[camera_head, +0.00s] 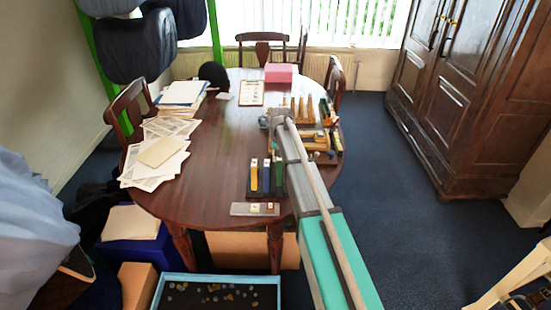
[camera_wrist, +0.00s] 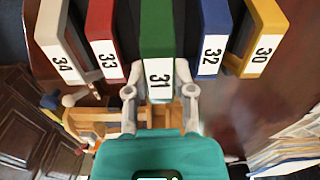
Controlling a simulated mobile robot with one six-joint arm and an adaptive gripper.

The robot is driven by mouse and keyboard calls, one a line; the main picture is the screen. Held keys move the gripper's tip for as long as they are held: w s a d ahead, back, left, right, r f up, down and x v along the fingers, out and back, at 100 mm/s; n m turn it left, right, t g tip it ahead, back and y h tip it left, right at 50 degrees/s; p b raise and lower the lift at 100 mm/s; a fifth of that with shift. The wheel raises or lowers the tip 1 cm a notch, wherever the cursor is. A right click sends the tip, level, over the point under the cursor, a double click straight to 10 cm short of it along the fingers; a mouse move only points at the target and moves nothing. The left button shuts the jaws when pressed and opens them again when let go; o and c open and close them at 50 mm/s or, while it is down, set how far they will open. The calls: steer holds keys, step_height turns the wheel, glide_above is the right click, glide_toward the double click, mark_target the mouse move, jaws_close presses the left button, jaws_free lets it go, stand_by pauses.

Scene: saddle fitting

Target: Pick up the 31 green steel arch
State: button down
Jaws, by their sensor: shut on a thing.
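The green steel arch with label 31 (camera_wrist: 158,35) stands at the top middle of the wrist view, between the red arch 33 (camera_wrist: 102,35) and the blue arch 32 (camera_wrist: 212,40). My gripper (camera_wrist: 160,92) is shut on the labelled end of the green arch, one finger on each side. I cannot tell whether the arch is raised from its place.
The white arch 34 (camera_wrist: 60,45) and yellow arch 30 (camera_wrist: 262,40) stand at the outer sides. A wooden stand (camera_wrist: 90,125) lies close below the fingers. Papers (camera_head: 158,152) cover the table's left side. The table's middle (camera_head: 215,150) is clear.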

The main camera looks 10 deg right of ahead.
steer(key=s+d+r+p, duration=0.1)
steer(key=s+r+p, duration=0.8)
steer(key=s, duration=0.5)
steer(key=shift+r, duration=0.5)
steer(key=shift+d, duration=0.1)
steer(key=shift+s, duration=0.1)
